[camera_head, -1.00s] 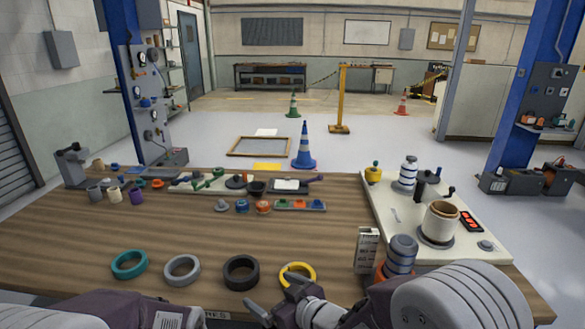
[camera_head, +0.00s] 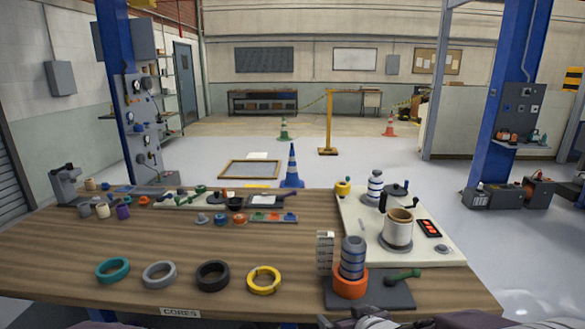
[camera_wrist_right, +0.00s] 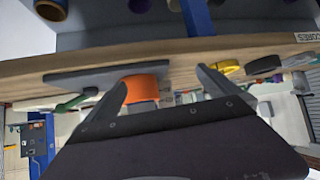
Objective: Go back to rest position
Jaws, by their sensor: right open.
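My right gripper (camera_head: 345,322) shows only in part at the bottom edge of the head view, low in front of the table (camera_head: 60,250). In the right wrist view the two fingers of my right gripper (camera_wrist_right: 162,88) stand apart with nothing gripped between them. The orange base (camera_wrist_right: 146,90) appears behind the fingers, apart from them. My left gripper is not in view; only a dark part of my arm shows at the bottom left of the head view.
Teal (camera_head: 112,270), grey (camera_head: 145,274), black (camera_head: 198,276) and yellow (camera_head: 250,281) rings lie along the table's front. A dark plate (camera_head: 395,293) carries the orange base (camera_head: 350,288), a grey-banded roller (camera_head: 353,257) and a green-handled lever (camera_head: 403,275).

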